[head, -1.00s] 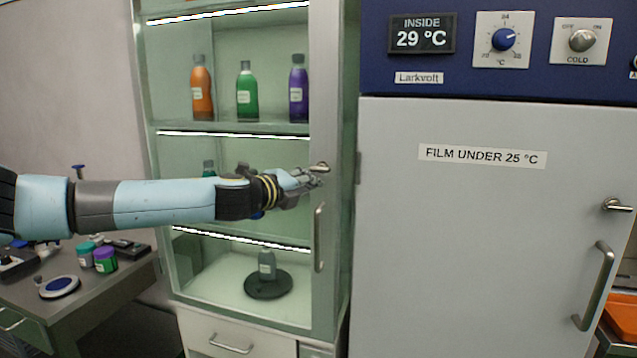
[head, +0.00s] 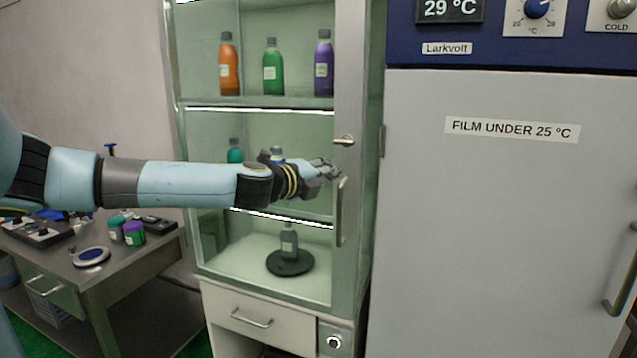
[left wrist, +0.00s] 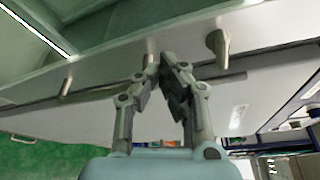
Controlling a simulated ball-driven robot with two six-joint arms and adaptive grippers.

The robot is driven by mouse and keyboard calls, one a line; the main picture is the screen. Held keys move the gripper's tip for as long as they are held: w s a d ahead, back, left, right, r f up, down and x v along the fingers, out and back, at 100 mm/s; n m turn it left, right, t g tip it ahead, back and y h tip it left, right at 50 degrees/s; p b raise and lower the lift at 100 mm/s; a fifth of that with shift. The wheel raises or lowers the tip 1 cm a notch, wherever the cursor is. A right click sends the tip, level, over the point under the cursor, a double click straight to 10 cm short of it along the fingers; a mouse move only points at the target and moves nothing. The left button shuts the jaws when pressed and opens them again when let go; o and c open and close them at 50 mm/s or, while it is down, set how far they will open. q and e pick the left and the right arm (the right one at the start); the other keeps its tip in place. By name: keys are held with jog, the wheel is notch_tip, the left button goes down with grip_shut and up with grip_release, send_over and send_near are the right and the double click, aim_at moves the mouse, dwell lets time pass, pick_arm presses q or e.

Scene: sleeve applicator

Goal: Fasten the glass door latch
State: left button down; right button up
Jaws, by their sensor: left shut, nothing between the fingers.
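The glass door (head: 345,265) of the cabinet appears closed against its frame. Its small metal latch (head: 344,140) sits on the right door frame, with its lever lying roughly sideways. The latch also shows in the left wrist view (left wrist: 218,44), upper right of the fingers. The vertical door handle (head: 341,212) is below the latch; in the left wrist view the handle (left wrist: 235,77) runs behind the fingertips. My left gripper (head: 332,170) is shut and empty, just below and left of the latch, near the handle's top. Contact with the handle cannot be told. My right gripper is not in view.
Behind the glass stand several bottles, including an orange one (head: 229,68), and a grey bottle (head: 289,240) on a dark round base. A grey appliance (head: 480,220) with a blue control panel stands right. A side table (head: 150,240) with jars is left.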

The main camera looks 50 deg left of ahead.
pick_arm(q)
jog(key=s+d+r+p, duration=0.3)
jog(key=s+d+p, duration=0.1)
jog(key=s, duration=0.2)
jog(key=shift+s, duration=0.3)
